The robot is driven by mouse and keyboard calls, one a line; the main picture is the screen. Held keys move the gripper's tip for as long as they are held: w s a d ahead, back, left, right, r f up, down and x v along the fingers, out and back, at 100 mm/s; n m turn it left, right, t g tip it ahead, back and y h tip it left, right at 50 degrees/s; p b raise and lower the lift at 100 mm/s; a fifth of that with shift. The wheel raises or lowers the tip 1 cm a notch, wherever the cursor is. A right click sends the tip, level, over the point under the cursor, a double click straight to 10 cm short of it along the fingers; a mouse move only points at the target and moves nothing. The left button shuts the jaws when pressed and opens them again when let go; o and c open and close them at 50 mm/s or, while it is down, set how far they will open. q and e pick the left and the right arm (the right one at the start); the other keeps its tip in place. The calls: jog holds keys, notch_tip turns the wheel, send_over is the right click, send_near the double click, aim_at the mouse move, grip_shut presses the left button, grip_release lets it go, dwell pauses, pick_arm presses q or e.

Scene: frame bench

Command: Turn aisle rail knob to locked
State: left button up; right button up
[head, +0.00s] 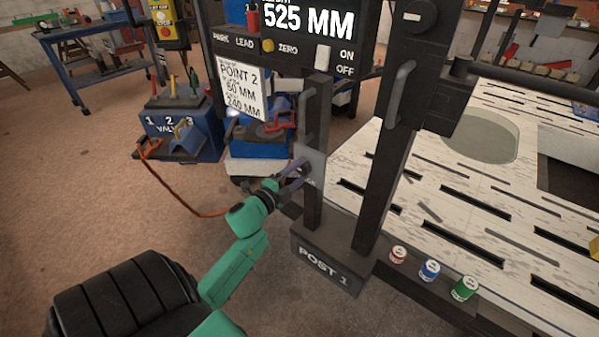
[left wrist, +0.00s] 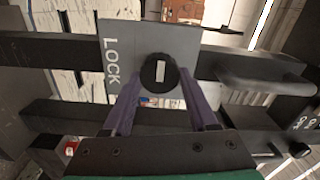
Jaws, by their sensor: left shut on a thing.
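The rail knob (left wrist: 160,74) is a round black knob with a short white mark on its face. It sits on a grey plate (left wrist: 122,38) lettered LOCK, on a dark upright post. In the left wrist view the mark runs up and down the picture, along the line of the lettering. My left gripper (left wrist: 161,86) has its two purple fingers on either side of the knob, shut on it. In the head view the left gripper (head: 299,172) meets the plate (head: 314,160) from the left; the knob is hardly distinguishable there. My right gripper is not in view.
The post stands on a dark base (head: 322,262) marked POST 1. Grab handles (head: 401,80) and a thicker post stand to the right. Red (head: 398,255), blue (head: 429,270) and green (head: 464,288) cans sit by the slotted bench (head: 440,190). A blue valve box (head: 180,125) stands left.

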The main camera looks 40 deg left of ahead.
pick_arm(q)
jog(key=shift+f, duration=0.1)
jog(key=o, duration=1.4)
jog(key=shift+s, duration=0.1)
jog(key=s, duration=1.4)
jog(key=shift+s+d, duration=0.15)
jog(key=shift+s, duration=0.05)
